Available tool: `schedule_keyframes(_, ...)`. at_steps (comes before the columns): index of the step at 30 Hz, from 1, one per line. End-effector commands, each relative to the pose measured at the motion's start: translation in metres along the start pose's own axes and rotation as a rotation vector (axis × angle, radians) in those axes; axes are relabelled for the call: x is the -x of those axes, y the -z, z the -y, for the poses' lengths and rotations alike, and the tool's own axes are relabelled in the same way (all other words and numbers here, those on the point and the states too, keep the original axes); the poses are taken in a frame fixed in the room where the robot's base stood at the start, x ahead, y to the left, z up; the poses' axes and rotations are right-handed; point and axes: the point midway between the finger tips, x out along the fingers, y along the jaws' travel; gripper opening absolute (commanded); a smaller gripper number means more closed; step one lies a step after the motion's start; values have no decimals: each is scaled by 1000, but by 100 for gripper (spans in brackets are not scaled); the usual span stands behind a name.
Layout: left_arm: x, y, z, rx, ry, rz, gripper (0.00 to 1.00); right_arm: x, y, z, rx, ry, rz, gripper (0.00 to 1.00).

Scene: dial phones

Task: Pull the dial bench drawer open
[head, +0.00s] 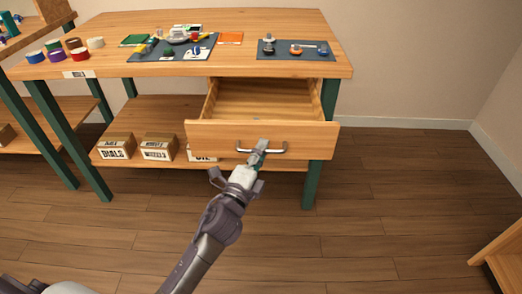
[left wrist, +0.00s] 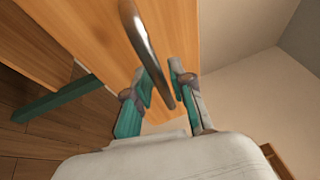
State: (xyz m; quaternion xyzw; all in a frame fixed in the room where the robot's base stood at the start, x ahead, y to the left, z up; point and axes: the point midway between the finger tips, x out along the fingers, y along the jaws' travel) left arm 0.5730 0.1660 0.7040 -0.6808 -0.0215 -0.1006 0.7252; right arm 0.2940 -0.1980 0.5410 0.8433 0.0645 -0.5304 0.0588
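The dial bench (head: 300,60) has a wooden drawer (head: 220,138) under its right part. The drawer stands well out from the bench, and its inside shows empty. A metal bar handle (head: 277,151) is on the drawer front; in the left wrist view the handle (left wrist: 143,38) runs between the fingers. My left gripper (head: 262,147) is at the middle of the handle, its fingers close around the bar. The fingers also show in the left wrist view (left wrist: 164,80). My right gripper is not in view.
Dial parts lie on dark mats (head: 297,56) on the bench top. Several coloured rolls (head: 72,44) stand at its left. Labelled boxes (head: 158,147) sit on the lower shelf. The floor in front is clear; a wooden piece of furniture (head: 503,250) stands at right.

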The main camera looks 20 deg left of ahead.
Motion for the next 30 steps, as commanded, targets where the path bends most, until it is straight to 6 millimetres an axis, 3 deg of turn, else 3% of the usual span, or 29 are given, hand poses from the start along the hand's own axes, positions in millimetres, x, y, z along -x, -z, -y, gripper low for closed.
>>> schedule_keyframes(8, 12, 0, -1, 1, -2, 0, 23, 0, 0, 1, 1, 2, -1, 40)
schedule_keyframes(21, 99, 0, -1, 1, -4, 2, 23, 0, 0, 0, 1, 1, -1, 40)
schedule_keyframes(30, 120, 0, 0, 0, -1, 1, 23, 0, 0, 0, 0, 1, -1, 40)
